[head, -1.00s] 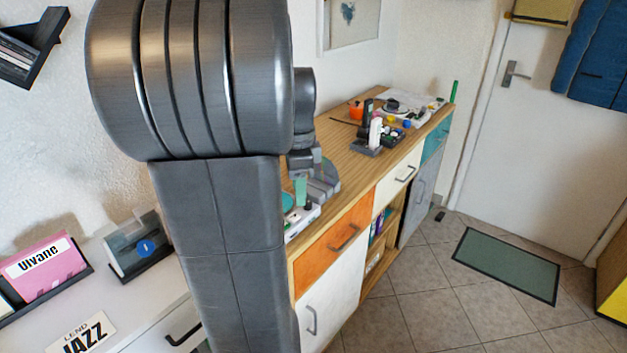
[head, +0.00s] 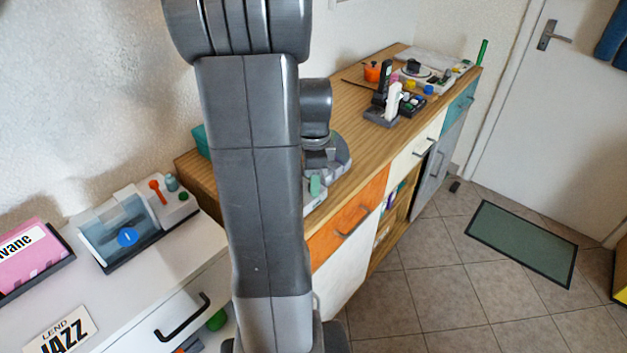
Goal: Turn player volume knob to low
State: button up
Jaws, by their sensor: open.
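My gripper (head: 325,160) is partly visible behind my upright arm, over the near part of the wooden sideboard; its fingertips are hard to make out. A pale device with a green upright part (head: 315,186) shows below it, mostly hidden by my arm. Whether they touch cannot be told. A white device (head: 447,80) with a black round part stands at the sideboard's far end. Another pale device (head: 176,206) with an orange lever and green button is on the white cabinet at left. I cannot tell which is the player, nor see a volume setting.
The wooden sideboard (head: 345,112) also bears an orange pot (head: 372,71) and a dark stand with a white part (head: 393,103). On the white cabinet are a blue-grey bin (head: 118,243) and a JAZZ sign (head: 60,333). Tiled floor is free around the green mat (head: 521,243).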

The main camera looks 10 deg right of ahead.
jog(key=shift+f, duration=0.35)
grip_shut()
